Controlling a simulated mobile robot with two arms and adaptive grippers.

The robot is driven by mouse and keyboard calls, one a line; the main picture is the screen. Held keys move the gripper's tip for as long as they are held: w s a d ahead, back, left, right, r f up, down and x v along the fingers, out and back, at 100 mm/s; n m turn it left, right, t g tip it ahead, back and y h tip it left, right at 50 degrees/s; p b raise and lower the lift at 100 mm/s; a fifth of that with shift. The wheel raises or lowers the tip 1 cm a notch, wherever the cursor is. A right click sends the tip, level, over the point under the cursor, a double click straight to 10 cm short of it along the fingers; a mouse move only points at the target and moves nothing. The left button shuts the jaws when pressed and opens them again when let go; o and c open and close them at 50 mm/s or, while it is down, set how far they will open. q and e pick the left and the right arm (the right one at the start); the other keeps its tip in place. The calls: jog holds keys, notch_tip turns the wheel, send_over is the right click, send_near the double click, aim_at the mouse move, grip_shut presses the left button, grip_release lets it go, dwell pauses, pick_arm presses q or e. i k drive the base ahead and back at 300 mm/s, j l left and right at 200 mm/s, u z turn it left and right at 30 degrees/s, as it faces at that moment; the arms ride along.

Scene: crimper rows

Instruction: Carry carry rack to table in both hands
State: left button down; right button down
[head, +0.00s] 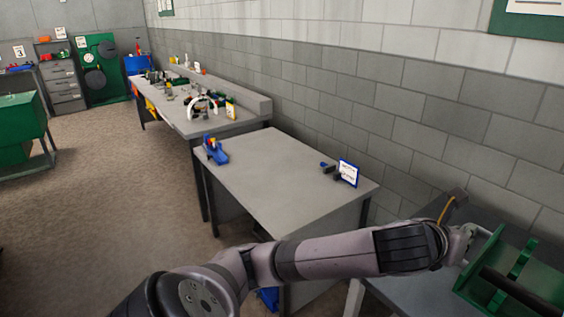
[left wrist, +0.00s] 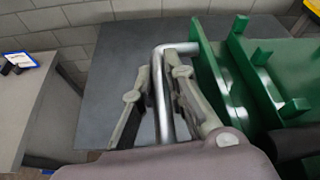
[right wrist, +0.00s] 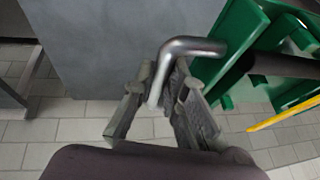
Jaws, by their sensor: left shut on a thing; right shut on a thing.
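The green carry rack (head: 525,270) is at the lower right of the head view, cut off by the frame edge. It has upright green dividers and a dark bar. My left gripper (left wrist: 168,72) is shut on one of its bent metal handles (left wrist: 160,95). My right gripper (right wrist: 165,85) is shut on another bent metal handle (right wrist: 195,46), beside the rack's green wall (right wrist: 232,45). The right gripper is outside the head view. A grey table (head: 275,160) stands in the middle of the head view. Whether the rack touches the surface below it is unclear.
A blue item (head: 214,149) stands at the table's left corner, a small sign (head: 348,173) with dark blocks at its right. The table's middle is clear. A darker grey surface (left wrist: 110,80) lies under the rack. A long cluttered bench (head: 190,100) continues behind. A block wall runs along the right.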

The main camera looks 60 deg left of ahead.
aim_at(298, 181)
jog(key=i+j+u, duration=0.1)
jog(key=j, duration=0.45)
jog(key=i+j, duration=0.15)
jog(key=j, duration=0.35)
jog(key=i+j+u, duration=0.15)
jog(key=j, duration=0.35)
jog(key=i+j, duration=0.15)
jog(key=j, duration=0.35)
jog(key=i+j+u, duration=0.15)
jog(key=j, duration=0.35)
jog(key=i+j, duration=0.2)
jog(key=j, duration=0.3)
jog(key=i+j+u, duration=0.15)
jog(key=j, duration=0.35)
jog(key=i+j, duration=0.25)
jog(key=j, duration=0.2)
jog(key=u, duration=0.05)
